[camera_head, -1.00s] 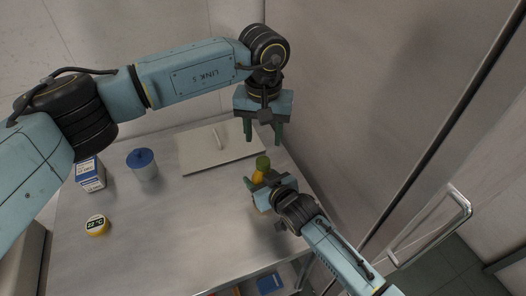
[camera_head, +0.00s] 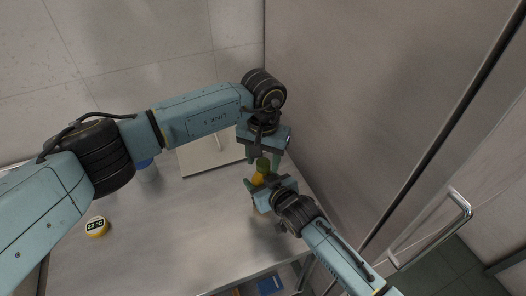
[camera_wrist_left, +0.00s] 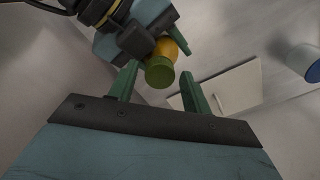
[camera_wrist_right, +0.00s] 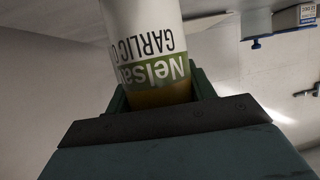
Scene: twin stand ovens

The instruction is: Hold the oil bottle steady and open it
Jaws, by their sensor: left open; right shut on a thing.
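My right gripper (camera_head: 268,185) is shut on the bottle body. The right wrist view shows the body with its white and green garlic label (camera_wrist_right: 150,55) between the fingers. My left gripper (camera_head: 264,157) is open, pointing down over the cap. In the left wrist view, the green cap (camera_wrist_left: 159,73) lies in line with the gap between the open fingers; contact cannot be told.
A pale flat board with a handle (camera_head: 190,160) lies at the back of the table. A blue-lidded jar (camera_head: 148,173) is partly hidden by my left arm. A round yellow gauge (camera_head: 96,227) lies at left. A tall panel (camera_head: 350,90) closes off the right. The table's middle is clear.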

